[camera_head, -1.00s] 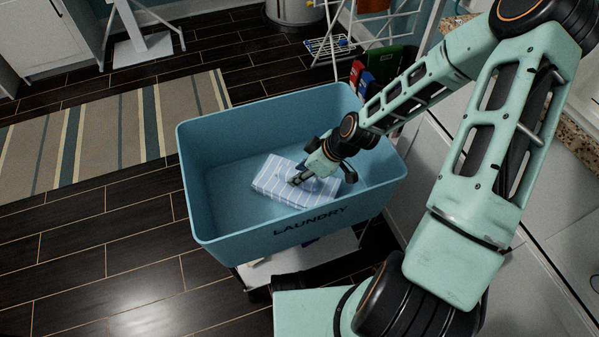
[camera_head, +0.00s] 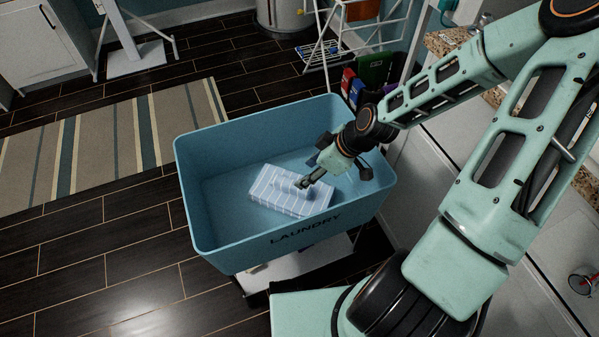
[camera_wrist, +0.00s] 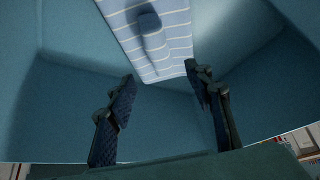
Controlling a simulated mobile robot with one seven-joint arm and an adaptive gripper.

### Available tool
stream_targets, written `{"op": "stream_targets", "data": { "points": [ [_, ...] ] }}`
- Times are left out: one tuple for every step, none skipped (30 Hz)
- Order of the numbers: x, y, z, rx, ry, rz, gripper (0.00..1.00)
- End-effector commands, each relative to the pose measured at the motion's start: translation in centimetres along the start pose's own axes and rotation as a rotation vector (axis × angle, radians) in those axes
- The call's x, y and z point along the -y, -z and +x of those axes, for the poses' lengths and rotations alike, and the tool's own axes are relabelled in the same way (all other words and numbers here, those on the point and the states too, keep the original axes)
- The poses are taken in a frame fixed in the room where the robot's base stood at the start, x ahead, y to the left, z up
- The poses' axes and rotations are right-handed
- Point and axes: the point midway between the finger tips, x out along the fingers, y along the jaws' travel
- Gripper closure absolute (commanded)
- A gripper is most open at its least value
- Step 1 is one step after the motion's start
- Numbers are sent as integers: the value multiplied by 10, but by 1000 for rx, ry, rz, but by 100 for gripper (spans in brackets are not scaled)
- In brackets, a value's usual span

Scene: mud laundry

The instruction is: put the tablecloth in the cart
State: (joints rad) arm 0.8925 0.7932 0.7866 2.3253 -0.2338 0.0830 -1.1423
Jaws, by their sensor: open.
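The tablecloth (camera_head: 285,192), a folded light-blue cloth with white stripes, lies inside the blue cart (camera_head: 222,250) marked LAUNDRY. It also shows at the top of the wrist view (camera_wrist: 160,38), on the cart's floor. My gripper (camera_head: 304,183) reaches down into the cart, above the right part of the cloth in the head view. In the wrist view my gripper's (camera_wrist: 160,95) two dark fingers are spread wide, with nothing between them. The cloth lies beyond the fingertips, apart from them.
A white drying rack (camera_head: 325,55) and several coloured boxes (camera_head: 375,72) stand behind the cart. A striped rug (camera_head: 110,140) lies to the left on the dark floor. Cabinets and a granite counter (camera_head: 455,40) are close on the right.

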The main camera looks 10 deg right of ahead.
Motion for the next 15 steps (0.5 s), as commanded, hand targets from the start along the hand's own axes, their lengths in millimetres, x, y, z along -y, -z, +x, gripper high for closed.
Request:
{"op": "stream_targets", "data": {
  "points": [
    [-1,1,-12,0,-3,3,53],
    [-1,1,-16,0,-2,2,53],
    [0,1,-20,0,-1,1,53],
    [0,1,-23,0,-1,1,53],
    [0,0,-26,0,-1,1,53],
    [0,0,-28,0,-1,1,53],
    [0,0,-30,0,-1,0,53],
    [0,0,-31,0,-1,0,53],
    [0,0,-32,0,0,0,53],
    [0,0,-33,0,0,0,53],
    [0,0,-33,0,0,0,53],
    [0,0,-33,0,1,-1,53],
    [0,0,-33,0,1,-1,53],
    [0,0,-33,0,1,-1,53],
    [0,0,-33,0,1,-1,53]
  ]
}}
